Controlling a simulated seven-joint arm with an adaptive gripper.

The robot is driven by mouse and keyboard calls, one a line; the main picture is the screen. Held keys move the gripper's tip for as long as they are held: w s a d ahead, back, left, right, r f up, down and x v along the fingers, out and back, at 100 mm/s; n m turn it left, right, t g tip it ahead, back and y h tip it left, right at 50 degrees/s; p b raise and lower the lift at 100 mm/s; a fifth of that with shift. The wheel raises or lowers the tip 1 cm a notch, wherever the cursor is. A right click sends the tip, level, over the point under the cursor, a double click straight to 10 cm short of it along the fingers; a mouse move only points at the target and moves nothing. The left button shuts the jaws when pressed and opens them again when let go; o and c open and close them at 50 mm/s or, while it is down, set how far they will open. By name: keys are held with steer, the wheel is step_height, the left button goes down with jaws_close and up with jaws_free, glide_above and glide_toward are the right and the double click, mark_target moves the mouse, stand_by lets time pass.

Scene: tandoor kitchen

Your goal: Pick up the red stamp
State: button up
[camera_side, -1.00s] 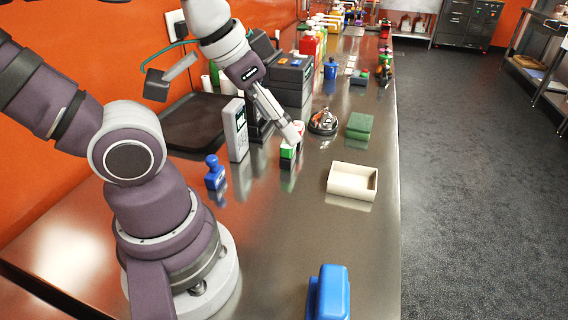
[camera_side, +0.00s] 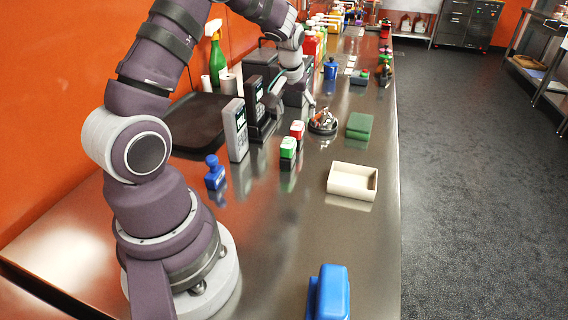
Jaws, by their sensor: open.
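The red stamp (camera_side: 297,128), with a red and white block body, stands upright on the steel counter. It is just behind and slightly right of a green and white stamp (camera_side: 288,147). My gripper (camera_side: 292,99) is farther back along the counter, above and behind the red stamp and clear of it. Its fingers are apart with nothing seen between them, though they are small and partly lost against the dark devices behind.
A blue stamp (camera_side: 214,173) and a grey card terminal (camera_side: 236,130) stand left. A round dish of small items (camera_side: 323,122), a green box (camera_side: 359,126) and an open cream tray (camera_side: 340,188) lie right. A blue object (camera_side: 329,293) is in front. The centre foreground is clear.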

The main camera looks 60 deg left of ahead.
mark_target(296, 126)
steer(key=x, duration=0.9)
steer(key=shift+s+d, duration=0.15)
steer(key=shift+s, duration=0.05)
jaws_close()
